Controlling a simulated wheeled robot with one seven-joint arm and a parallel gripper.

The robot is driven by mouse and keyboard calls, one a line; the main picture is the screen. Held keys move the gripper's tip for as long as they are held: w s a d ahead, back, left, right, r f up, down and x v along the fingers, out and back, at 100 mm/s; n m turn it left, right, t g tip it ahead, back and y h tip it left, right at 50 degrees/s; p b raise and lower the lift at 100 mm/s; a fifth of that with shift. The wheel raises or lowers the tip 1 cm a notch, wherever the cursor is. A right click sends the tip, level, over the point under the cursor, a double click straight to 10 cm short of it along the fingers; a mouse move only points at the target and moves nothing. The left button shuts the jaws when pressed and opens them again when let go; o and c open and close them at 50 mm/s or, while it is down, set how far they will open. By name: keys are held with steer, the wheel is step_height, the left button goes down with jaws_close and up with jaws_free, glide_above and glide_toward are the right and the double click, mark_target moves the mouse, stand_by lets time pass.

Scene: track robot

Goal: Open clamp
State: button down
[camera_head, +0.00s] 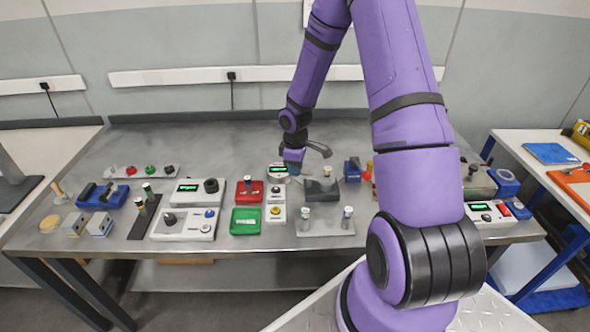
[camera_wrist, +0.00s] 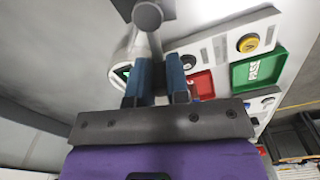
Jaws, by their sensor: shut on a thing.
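My gripper (camera_head: 293,170) is at the left end of the lever, above and left of the clamp's block. In the wrist view my gripper (camera_wrist: 156,72) has its two blue fingers on either side of a grey bar (camera_wrist: 143,44) with a rounded end, which looks like part of the clamp. The gripper is shut on it. The exact contact is partly hidden by the fingers.
A red box (camera_head: 250,190) and a green box (camera_head: 245,221) stand left of the clamp. A panel with a small screen (camera_head: 277,171) is close by my gripper. A plate with two pegs (camera_head: 326,228) lies in front. The table's back is clear.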

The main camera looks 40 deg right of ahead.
steer(key=shift+w+d+m, duration=0.2)
steer(key=shift+d+m, duration=0.55)
steer(key=shift+m, duration=1.1)
steer(key=shift+w+d+m, duration=0.15)
steer(key=shift+d+m, duration=0.55)
steer(key=shift+m, duration=1.2)
steer(key=shift+w+d+m, duration=0.2)
steer(key=shift+d+m, duration=0.55)
steer(key=shift+m, duration=1.1)
steer(key=c, duration=1.1)
jaws_free()
steer(key=shift+r, duration=0.1)
step_height(320, 180, up, 11)
steer(key=shift+f, duration=0.2)
